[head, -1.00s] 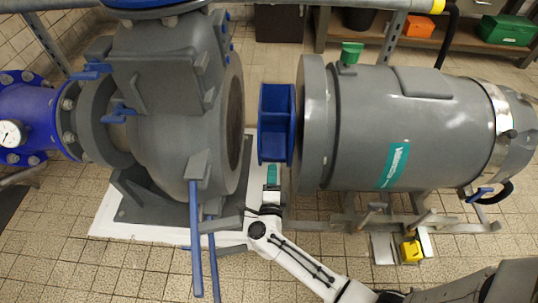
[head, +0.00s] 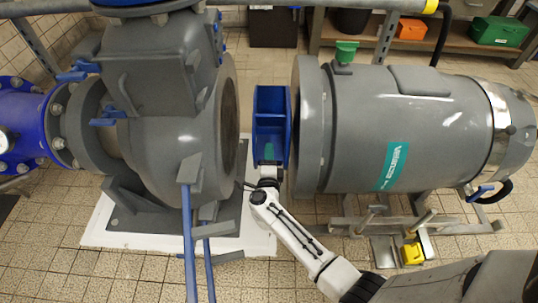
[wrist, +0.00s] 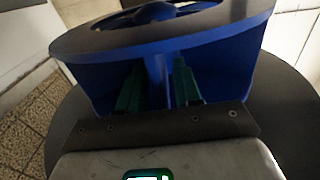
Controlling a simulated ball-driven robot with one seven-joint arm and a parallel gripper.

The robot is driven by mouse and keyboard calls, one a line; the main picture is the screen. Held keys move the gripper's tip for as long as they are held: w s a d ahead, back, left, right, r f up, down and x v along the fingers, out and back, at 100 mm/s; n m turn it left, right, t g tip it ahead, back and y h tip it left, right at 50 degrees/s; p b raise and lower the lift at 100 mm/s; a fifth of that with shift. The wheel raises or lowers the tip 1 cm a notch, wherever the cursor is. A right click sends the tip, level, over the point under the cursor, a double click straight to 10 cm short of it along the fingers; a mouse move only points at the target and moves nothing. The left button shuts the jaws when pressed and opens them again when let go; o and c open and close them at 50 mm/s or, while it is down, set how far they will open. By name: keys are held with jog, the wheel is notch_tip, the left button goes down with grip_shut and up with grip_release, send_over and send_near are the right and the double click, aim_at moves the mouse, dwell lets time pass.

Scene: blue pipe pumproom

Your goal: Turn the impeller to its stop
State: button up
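The blue impeller (head: 271,105) sits in the gap between the grey pump casing and the grey motor, with a vane wall showing across it. In the wrist view its blue rim (wrist: 235,45) curves across the top, with a hub opening behind it. My gripper (head: 268,157) reaches up from below into the impeller's lower part. In the wrist view the green fingers of my gripper (wrist: 158,88) stand on either side of a blue vane (wrist: 157,72). The light is too dark to tell whether they press on the vane or stand apart from it.
The pump casing (head: 165,130) is close on the left and the motor (head: 390,130) close on the right. Long blue handles (head: 188,235) stand at the lower left. Tiled floor (head: 290,285) is open below.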

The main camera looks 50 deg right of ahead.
grip_shut()
dwell(0.3)
